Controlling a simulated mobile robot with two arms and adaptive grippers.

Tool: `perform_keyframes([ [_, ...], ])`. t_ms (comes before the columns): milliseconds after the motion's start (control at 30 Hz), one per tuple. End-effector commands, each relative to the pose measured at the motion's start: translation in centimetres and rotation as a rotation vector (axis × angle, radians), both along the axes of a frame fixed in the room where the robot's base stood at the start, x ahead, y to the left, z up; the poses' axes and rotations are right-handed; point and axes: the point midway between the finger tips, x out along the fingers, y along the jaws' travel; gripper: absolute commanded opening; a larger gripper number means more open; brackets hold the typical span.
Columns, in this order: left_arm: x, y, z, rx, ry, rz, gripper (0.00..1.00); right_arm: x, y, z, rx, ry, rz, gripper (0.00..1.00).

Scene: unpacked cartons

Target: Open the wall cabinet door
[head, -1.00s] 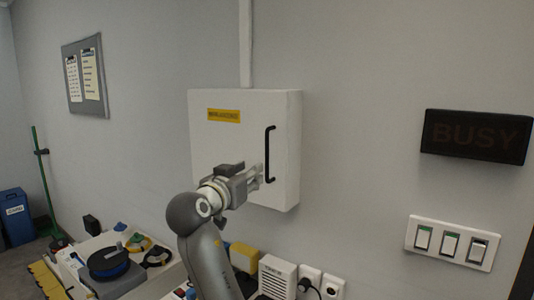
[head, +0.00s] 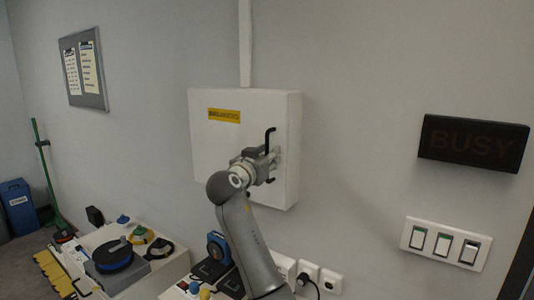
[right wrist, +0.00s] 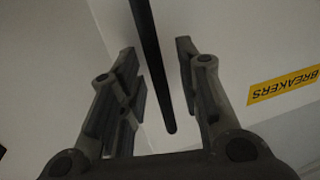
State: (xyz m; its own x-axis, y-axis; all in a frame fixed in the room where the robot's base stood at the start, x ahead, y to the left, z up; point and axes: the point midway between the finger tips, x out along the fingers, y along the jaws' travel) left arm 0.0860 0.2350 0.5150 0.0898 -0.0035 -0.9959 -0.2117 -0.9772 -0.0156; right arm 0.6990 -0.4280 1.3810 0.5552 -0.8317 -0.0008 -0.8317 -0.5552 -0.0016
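The white wall cabinet (head: 215,150) hangs on the grey wall, its door flush and shut, with a yellow label (head: 224,115). A black vertical bar handle (head: 270,140) is on the right side of the door. My right gripper (head: 273,162) is at the lower part of the handle. In the right wrist view, the handle (right wrist: 155,70) passes between the two spread fingers of my right gripper (right wrist: 160,75), with a gap on each side. The fingers hide part of the handle in the head view. My left gripper is not in view.
Below the cabinet stand a counter with a blue round item (head: 110,255), a blue device (head: 217,247) and wall sockets (head: 307,272). Switches (head: 446,241) and a dark BUSY sign (head: 473,143) are on the wall at right.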

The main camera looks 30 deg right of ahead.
Motion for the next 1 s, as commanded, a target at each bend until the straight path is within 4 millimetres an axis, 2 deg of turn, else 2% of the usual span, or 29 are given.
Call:
perform_keyframes([
  [200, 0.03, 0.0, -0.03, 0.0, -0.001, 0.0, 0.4, 0.01, -0.01, -0.01, 0.0, 0.0, 0.0, 0.31],
  [433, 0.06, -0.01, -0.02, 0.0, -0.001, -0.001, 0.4, 0.0, 0.02, 0.0, 0.0, 0.0, 0.001, 0.01],
  [467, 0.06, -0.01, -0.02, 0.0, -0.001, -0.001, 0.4, 0.0, 0.02, 0.0, 0.0, 0.0, 0.001, 0.0],
  [800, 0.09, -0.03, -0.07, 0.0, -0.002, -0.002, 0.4, -0.01, 0.1, -0.02, 0.0, 0.0, -0.001, 0.0],
  [1000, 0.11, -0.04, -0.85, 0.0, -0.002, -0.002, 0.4, -0.29, 0.89, -0.2, 0.001, -0.001, -0.037, 0.0],
])
